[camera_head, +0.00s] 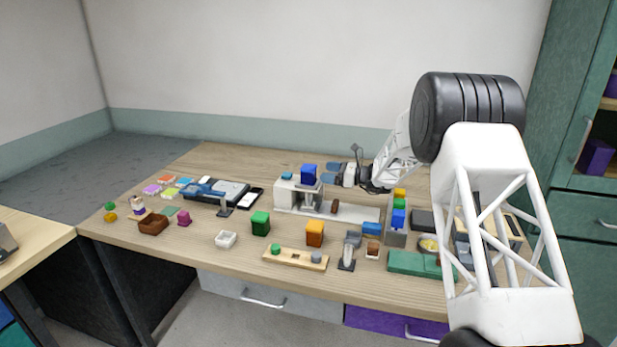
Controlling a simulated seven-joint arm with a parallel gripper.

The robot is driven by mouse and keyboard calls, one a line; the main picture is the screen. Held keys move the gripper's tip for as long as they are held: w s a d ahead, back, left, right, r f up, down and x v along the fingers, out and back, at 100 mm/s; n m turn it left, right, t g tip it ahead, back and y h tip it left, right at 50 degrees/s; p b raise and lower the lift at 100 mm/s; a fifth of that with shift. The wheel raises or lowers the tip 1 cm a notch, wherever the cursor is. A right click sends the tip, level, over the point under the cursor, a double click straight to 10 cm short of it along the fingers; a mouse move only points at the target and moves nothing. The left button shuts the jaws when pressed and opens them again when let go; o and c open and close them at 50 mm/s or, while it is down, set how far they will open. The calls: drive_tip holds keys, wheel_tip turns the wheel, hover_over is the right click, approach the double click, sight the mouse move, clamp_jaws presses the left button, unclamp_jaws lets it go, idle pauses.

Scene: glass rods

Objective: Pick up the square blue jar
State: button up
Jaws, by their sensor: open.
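A square blue jar (308,175) stands upright on a white stand (285,194) in the back middle of the table. My gripper (331,173) reaches in from the right, with its fingers pointing left toward the jar. It is open and just to the right of the jar. It looks empty. I cannot tell from this view whether a fingertip touches the jar or how far apart they are in depth.
A grey rack (396,238) with green, yellow and blue blocks stands right of the stand. Green (260,223) and orange (314,233) jars stand in front. The table's front left has some free room.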

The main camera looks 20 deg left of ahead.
sight(316, 169)
drive_tip(key=shift+a, duration=1.25)
drive_tip(key=shift+a+r, duration=0.1)
drive_tip(key=shift+a, duration=2.5)
drive_tip(key=c, duration=1.1)
